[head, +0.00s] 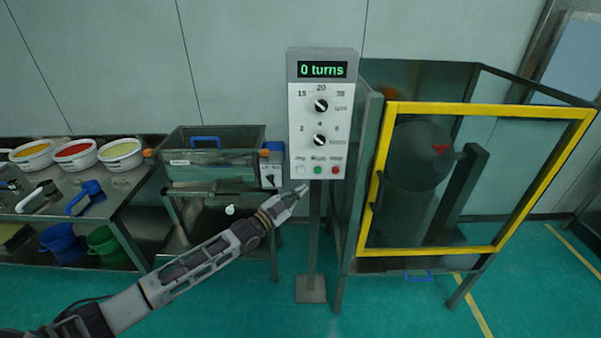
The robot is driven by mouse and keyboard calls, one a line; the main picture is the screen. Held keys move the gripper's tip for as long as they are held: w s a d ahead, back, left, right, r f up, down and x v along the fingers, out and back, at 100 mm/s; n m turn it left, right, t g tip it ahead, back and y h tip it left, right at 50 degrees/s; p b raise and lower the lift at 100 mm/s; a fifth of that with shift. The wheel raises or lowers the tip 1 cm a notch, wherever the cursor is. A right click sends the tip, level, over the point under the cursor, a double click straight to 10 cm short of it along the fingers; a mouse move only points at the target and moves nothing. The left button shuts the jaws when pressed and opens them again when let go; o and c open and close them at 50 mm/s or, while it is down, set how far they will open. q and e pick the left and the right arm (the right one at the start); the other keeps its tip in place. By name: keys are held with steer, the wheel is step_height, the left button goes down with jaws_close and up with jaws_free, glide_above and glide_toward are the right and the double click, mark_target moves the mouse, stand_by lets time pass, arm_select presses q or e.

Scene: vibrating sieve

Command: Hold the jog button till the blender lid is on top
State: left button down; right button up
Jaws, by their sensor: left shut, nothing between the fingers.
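The control box (316,110) stands on a post at the centre of the head view, and its green display reads "0 turns". Its bottom row has a pale button (300,170) at the left, a green one (318,169) and a red one (335,169). The small labels are too blurred to read surely. My left gripper (303,187) is shut and empty, its tip just below the pale button. I cannot tell whether it touches the panel. The blender drum (420,157) sits behind the yellow-framed guard, with a red part (440,149) at its right side. My right gripper is not in view.
The yellow-framed guard door (376,225) looks closed, right of the box. A sieve machine (215,165) stands left of the box. A steel table (105,215) at the left holds several tubs and scoops, with blue and green buckets below. Green floor is clear in front.

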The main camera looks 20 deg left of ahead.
mark_target(300, 170)
arm_select(q)
steer(key=shift+w, duration=0.1)
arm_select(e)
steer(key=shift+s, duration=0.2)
arm_select(q)
steer(key=shift+w+f, duration=0.1)
arm_select(e)
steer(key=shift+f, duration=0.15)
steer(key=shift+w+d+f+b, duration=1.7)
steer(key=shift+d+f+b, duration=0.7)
steer(key=shift+b, duration=0.7)
arm_select(q)
steer(key=shift+w+a+b, duration=0.35)
steer(key=shift+w+a, duration=0.05)
steer(key=shift+w, duration=0.95)
steer(key=shift+w+a+b, duration=0.4)
steer(key=shift+w+a, duration=0.05)
steer(key=shift+w, duration=0.95)
steer(key=shift+w+a+b, duration=0.35)
steer(key=shift+w+a, duration=0.05)
steer(key=shift+w, duration=0.95)
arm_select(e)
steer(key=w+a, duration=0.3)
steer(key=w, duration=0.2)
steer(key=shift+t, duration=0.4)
